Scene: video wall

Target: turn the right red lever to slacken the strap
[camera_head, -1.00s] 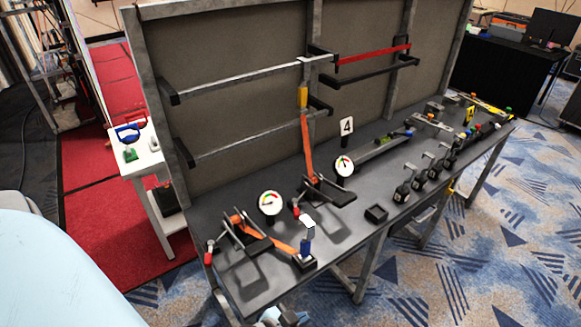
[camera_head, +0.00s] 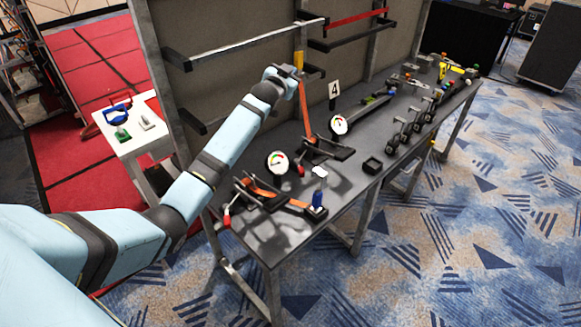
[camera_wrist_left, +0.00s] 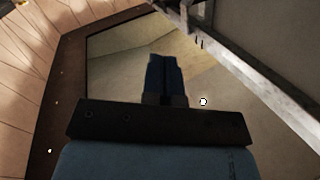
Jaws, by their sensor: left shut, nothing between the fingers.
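The right red lever (camera_head: 300,170) is a small red handle on the black ratchet at the orange upright strap (camera_head: 305,108), beside a round gauge (camera_head: 277,162). The left red lever (camera_head: 227,217) is at the near end of the table, by the ratchet with the flatter orange strap (camera_head: 262,192). My left arm reaches across from the left. Its wrist is high in front of the back panel, above and well apart from the levers. My left gripper (camera_wrist_left: 165,62) shows in the wrist view with its fingers together and nothing between them. My right gripper is out of view.
Metal bars (camera_head: 255,40) stick out from the panel. A white side table (camera_head: 130,140) stands left.

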